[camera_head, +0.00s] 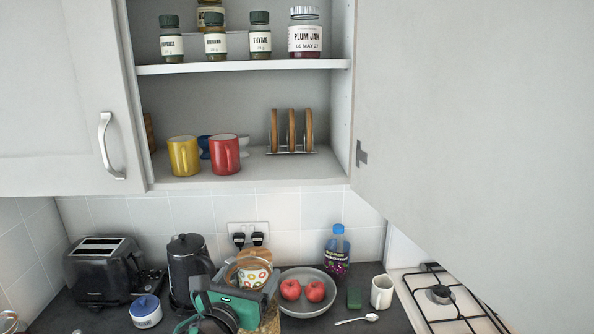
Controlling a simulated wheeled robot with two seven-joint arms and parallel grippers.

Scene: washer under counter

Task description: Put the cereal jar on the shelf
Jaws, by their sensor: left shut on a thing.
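The cereal jar (270,318) is clear, with a wooden-looking lid, a wire clasp and a label of coloured rings. It is at the counter, in front of the grey bowl's left side. My left gripper (262,292) is green and black and shut on the jar, covering part of it. I cannot tell whether the jar touches the counter. Above is an open wall cupboard with an upper shelf (240,68) and a lower shelf (250,172). My right gripper is not in view.
The upper shelf holds spice jars (260,36) and plum jam (305,34). The lower shelf holds a yellow mug (184,155), a red mug (224,154) and a toast rack (292,134). The open cupboard door (470,130) fills the right. A kettle (187,265) and bowl (306,304) stand nearby.

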